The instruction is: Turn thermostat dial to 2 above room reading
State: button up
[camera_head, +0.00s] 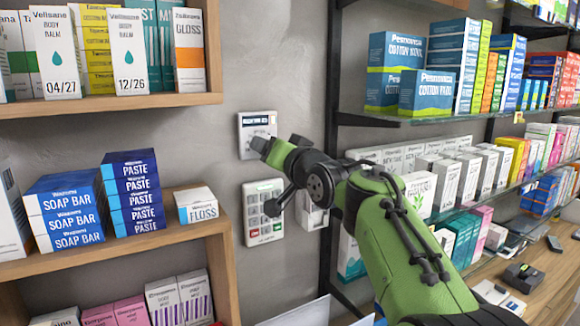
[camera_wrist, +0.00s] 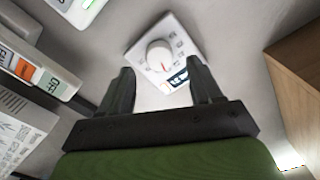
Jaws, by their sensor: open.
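The thermostat (camera_head: 257,122) is a white panel on the grey wall between the shelves, with a dark display strip at its top; my gripper (camera_head: 264,147) covers its lower part. In the wrist view the thermostat (camera_wrist: 177,39) appears tilted, with a round white dial (camera_wrist: 159,55) bearing a red mark. Small markings surround the dial, too small to read. The display (camera_wrist: 177,79) is partly seen and I cannot read its number for sure. My gripper (camera_wrist: 161,66) is open, its fingers on either side of the dial in the picture. I cannot tell whether they touch it.
A white keypad (camera_head: 264,212) is on the wall below the thermostat, with a small white box (camera_head: 312,210) beside it. A wooden shelf (camera_head: 120,104) with boxed goods stands left. Glass shelves (camera_head: 440,117) with cartons and a wooden counter (camera_head: 545,262) stand right.

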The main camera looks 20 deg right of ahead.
jog(key=s+d+b, duration=0.2)
jog(key=s, duration=1)
jog(key=shift+s+d+b, duration=0.15)
jog(key=shift+d+b, duration=0.05)
jog(key=shift+b, duration=0.15)
jog(key=shift+f, duration=0.1)
jog(key=s+a+f+n+g+h, duration=0.1)
jog(key=s+f+g, duration=0.5)
jog(key=s+f, duration=0.6)
jog(key=s+a+f+n+g+h, duration=0.2)
jog(key=s+f+g, duration=0.4)
jog(key=s+f, duration=0.7)
notch_tip(320, 180, down, 8)
jog(key=shift+s+r+n, duration=0.1)
jog(key=shift+s+n, duration=0.1)
jog(key=shift+n, duration=0.2)
